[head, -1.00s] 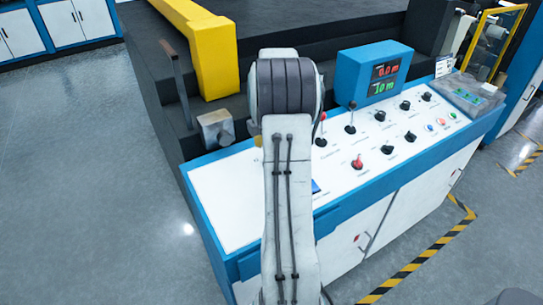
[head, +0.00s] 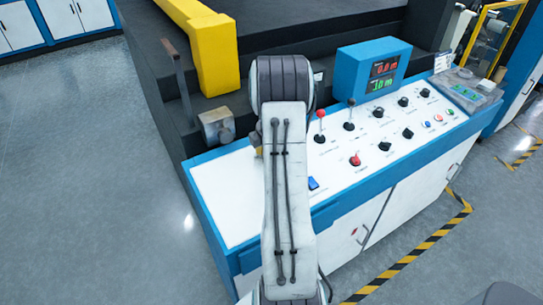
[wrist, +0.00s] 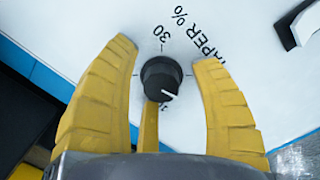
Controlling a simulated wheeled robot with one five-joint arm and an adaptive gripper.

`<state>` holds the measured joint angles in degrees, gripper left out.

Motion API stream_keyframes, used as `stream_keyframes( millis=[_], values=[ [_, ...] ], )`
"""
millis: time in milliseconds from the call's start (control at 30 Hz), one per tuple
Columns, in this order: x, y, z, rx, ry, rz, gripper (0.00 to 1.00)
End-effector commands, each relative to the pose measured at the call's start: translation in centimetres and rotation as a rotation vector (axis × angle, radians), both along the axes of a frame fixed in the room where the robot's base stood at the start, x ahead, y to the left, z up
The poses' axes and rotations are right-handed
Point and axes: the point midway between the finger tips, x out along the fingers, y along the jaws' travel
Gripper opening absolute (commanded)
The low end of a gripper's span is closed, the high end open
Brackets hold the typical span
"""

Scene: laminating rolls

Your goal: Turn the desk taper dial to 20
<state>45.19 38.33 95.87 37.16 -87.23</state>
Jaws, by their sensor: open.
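The taper dial (wrist: 161,78) is a round black knob on the white panel, seen in the wrist view. Its white pointer line is toward the lower right of the picture. "TAPER %" and "30" are printed above it; a mark below is partly hidden. My gripper (wrist: 166,58) is open, with one yellow finger left of the knob and one right, and visible gaps on both sides. A third yellow part shows just below the knob. In the head view my arm hides the gripper and the dial.
The console panel (head: 226,205) carries a red-topped lever (head: 320,125), a black-topped lever (head: 350,115), a red knob (head: 355,160) and several black knobs. A blue display box (head: 372,68) stands behind them. A metal block (head: 216,128) and yellow beam (head: 212,55) are at the left.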

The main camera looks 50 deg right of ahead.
Motion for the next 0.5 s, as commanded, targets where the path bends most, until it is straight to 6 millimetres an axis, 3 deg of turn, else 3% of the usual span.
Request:
stream_keyframes(
  millis=[500],
  values=[
    [-0.08, 0.02, -0.02, 0.002, 0.002, -0.001, 0.12]
  ],
)
